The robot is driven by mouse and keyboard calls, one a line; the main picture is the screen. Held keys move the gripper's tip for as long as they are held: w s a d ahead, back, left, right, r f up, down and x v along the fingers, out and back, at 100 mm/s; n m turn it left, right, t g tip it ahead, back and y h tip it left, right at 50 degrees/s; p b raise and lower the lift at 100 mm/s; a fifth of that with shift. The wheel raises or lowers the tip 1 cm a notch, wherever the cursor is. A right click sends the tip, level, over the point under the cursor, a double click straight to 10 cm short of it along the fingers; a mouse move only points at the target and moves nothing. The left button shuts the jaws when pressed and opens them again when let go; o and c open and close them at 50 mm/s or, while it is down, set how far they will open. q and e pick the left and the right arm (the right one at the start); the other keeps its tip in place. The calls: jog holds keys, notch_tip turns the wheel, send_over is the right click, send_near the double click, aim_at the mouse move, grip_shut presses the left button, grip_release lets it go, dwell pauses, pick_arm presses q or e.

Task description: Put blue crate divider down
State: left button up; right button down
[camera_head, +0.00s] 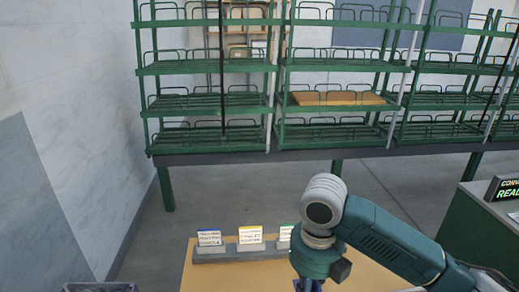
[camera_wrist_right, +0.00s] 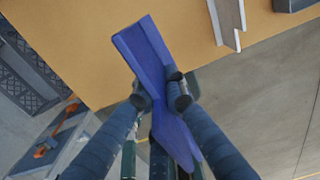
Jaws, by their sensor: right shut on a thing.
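The blue crate divider (camera_wrist_right: 143,45) is a long, slim blue piece in the right wrist view. My right gripper (camera_wrist_right: 160,96) is shut on it near its middle, with a finger on each side. One end of the divider lies over the tan tabletop (camera_wrist_right: 85,75) in the picture; the other end points back between the fingers. I cannot tell whether it touches the table. In the head view my right arm reaches over the tabletop (camera_head: 205,277), and its wrist hides most of the gripper at the bottom edge. My left gripper is not in view.
A grey holder with several label cards (camera_head: 250,240) stands along the table's far edge. A grey crate (camera_head: 100,288) shows at the bottom left. Green wire racks (camera_head: 205,105) stand behind. A green cabinet with a display sign (camera_head: 505,188) is at the right.

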jog(key=m, duration=0.3)
jog(key=s+d+m, duration=0.1)
jog(key=shift+r+m, duration=0.35)
jog(key=shift+m, duration=0.05)
jog(key=m, duration=0.4)
jog(key=shift+s+d+r, duration=0.25)
jog(key=shift+s+d, duration=0.1)
jog(key=s+d+r+m, duration=0.1)
jog(key=s+d+m, duration=0.1)
jog(key=m, duration=1.2)
jog(key=s+d+r+m, duration=0.1)
jog(key=s+m, duration=0.4)
jog(key=m, duration=0.9)
jog(key=shift+s+d+r, duration=0.3)
jog(key=shift+d+r, duration=0.1)
jog(key=shift+d, duration=0.4)
jog(key=shift+a, duration=0.1)
